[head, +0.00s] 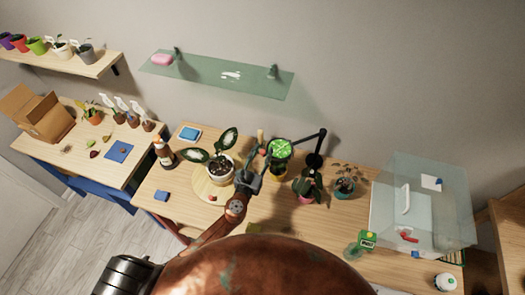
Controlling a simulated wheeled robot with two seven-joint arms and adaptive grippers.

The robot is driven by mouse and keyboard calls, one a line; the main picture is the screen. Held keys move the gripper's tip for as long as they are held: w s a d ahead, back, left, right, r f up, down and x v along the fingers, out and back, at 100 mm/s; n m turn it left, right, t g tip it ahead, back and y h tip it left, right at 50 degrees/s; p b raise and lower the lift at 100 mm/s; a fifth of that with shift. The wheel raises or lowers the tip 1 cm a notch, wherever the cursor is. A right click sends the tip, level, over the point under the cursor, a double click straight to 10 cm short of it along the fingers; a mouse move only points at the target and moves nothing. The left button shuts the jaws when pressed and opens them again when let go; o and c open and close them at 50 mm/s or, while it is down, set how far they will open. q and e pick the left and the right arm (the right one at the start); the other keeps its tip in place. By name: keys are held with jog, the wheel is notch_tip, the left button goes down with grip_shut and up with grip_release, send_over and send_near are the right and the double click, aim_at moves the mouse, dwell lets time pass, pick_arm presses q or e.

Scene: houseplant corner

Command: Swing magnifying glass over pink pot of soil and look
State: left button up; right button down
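My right gripper is out of view.
A white pot with big leaves (220,168) stands on a round wooden board (208,188) left of my gripper. A brown bottle (164,153) is farther left. A glass shelf (220,80) hangs above.

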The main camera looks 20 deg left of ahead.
pick_arm(q)
jog(key=shift+w, duration=0.1)
jog(key=shift+c, duration=0.6)
grip_shut()
